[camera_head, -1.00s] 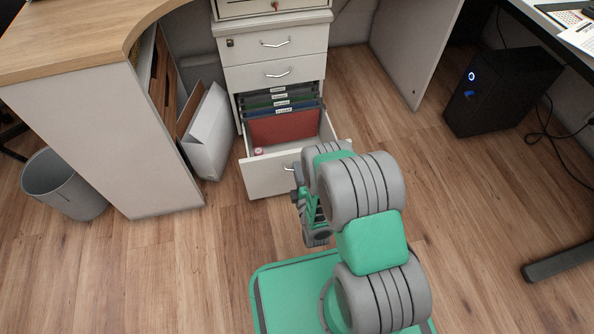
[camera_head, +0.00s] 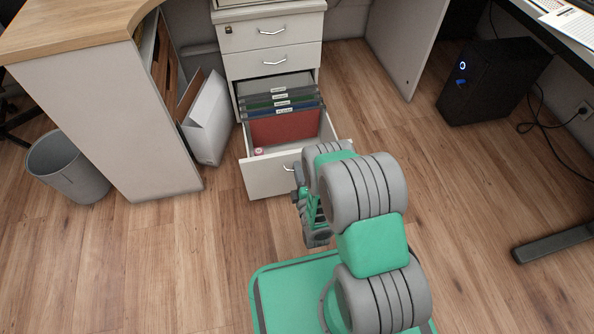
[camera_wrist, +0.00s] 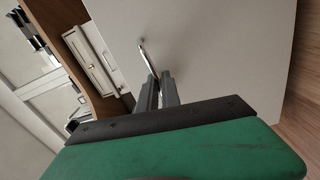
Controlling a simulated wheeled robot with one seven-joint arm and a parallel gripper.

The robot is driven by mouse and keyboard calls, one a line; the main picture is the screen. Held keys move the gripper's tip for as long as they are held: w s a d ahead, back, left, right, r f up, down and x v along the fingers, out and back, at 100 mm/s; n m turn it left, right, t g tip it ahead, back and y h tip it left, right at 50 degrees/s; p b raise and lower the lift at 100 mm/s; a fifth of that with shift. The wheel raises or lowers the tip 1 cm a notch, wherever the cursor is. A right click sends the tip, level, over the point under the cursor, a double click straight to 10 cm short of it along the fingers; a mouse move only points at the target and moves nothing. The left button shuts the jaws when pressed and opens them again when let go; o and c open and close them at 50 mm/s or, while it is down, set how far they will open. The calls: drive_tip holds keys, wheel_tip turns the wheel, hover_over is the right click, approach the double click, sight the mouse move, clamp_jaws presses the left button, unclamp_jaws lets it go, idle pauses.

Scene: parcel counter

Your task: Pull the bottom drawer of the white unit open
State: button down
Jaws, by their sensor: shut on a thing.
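The white unit (camera_head: 240,64) stands at the top middle of the head view. Its bottom drawer (camera_head: 262,184) is pulled well out and shows hanging files and a red folder (camera_head: 285,127) inside. The drawer's metal handle (camera_head: 290,167) is partly hidden by my arm in the head view. In the wrist view, my gripper (camera_wrist: 157,80) is shut on the handle (camera_wrist: 147,58), in front of the pale drawer front (camera_wrist: 230,50). In the head view the fingertips are hard to make out.
A wooden-topped desk (camera_head: 75,38) and a grey bin (camera_head: 68,168) are at the left. A white folder box (camera_head: 208,118) stands beside the unit. A black computer (camera_head: 497,82) is at the right. The floor right of the drawer is clear.

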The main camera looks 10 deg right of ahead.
drive_tip(key=shift+d, duration=0.2)
drive_tip(key=c, duration=1.6)
unclamp_jaws()
drive_tip(key=shift+o, duration=0.2)
drive_tip(key=shift+a, duration=0.15)
